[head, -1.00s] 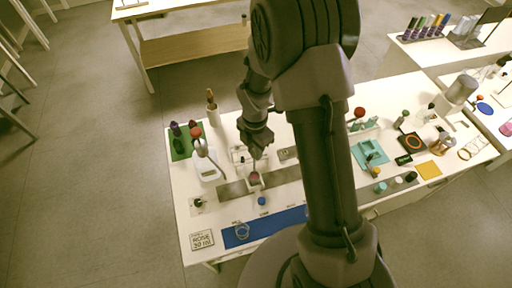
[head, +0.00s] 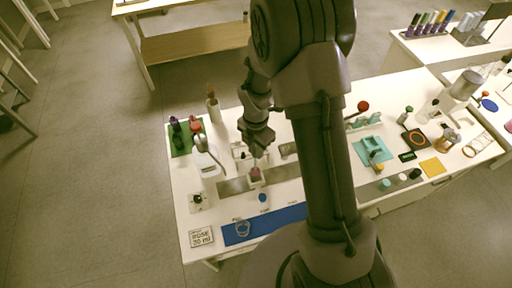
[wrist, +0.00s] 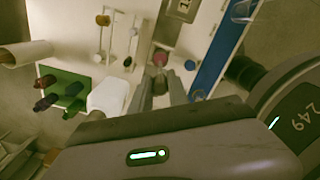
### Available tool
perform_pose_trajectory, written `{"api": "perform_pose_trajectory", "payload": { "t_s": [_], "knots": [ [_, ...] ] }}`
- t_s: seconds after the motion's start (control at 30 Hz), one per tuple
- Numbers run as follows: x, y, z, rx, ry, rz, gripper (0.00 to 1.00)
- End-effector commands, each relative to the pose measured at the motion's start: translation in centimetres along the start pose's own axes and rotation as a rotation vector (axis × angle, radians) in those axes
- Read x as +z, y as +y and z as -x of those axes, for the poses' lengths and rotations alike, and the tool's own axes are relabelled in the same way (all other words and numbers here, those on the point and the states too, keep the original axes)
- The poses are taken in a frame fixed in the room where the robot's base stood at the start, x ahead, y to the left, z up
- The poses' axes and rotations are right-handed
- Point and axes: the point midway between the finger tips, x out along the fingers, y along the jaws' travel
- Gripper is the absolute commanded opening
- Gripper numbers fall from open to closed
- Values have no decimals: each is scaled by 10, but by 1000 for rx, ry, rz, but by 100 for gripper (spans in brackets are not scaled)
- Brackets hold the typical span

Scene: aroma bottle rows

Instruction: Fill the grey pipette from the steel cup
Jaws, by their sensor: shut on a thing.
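My gripper (head: 257,151) points down over the left part of the white table. It also shows in the wrist view (wrist: 160,92), with its fingers shut on a slim grey thing, apparently the grey pipette (wrist: 160,82). Just beyond the fingertips is a small round vessel with pink-red contents (wrist: 160,58), probably the steel cup. In the head view this vessel (head: 255,173) stands below the gripper on a pale holder. The pipette's lower end is close to it. I cannot tell whether the tip is inside the liquid.
A blue mat (head: 270,222) lies at the table's front, beside a card reading ROSE 20 ml (head: 201,237). A teal tray (head: 371,150) stands to the right of my arm.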

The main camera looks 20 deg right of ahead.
Motion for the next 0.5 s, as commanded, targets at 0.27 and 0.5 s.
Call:
{"api": "perform_pose_trajectory", "payload": {
  "t_s": [0.27,0.5],
  "knots": [
    [0,0,-31,0,0,0,11],
    [0,0,-54,0,0,0,11]
  ]
}}
